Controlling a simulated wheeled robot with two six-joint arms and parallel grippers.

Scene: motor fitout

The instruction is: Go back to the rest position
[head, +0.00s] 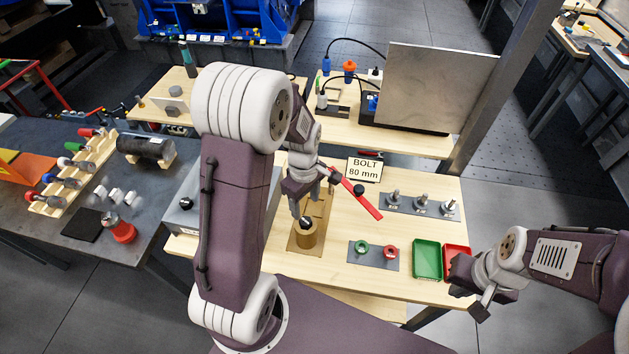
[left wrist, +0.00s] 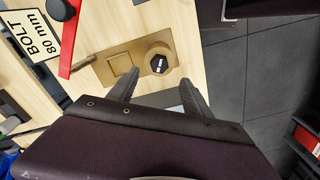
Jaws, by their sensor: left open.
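My left gripper (head: 303,207) is in the middle of the head view, above the wooden table. In the left wrist view its two dark fingers (left wrist: 164,92) are spread with nothing between them. Below and just beyond them stands a brass-coloured cylinder (head: 306,238) with a black top, on a tan base plate (left wrist: 112,67); the cylinder also shows in the left wrist view (left wrist: 150,50). My right gripper (head: 476,299) is at the right, by the table's front edge; its fingertips are too unclear to judge.
A red arm (head: 362,200) and a "BOLT 80 mm" sign (head: 364,169) stand near my left gripper. A grey plate with several bolts (head: 420,205), a plate with green and red rings (head: 374,254), a green tray (head: 427,260) and a red tray (head: 456,255) lie to the right.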

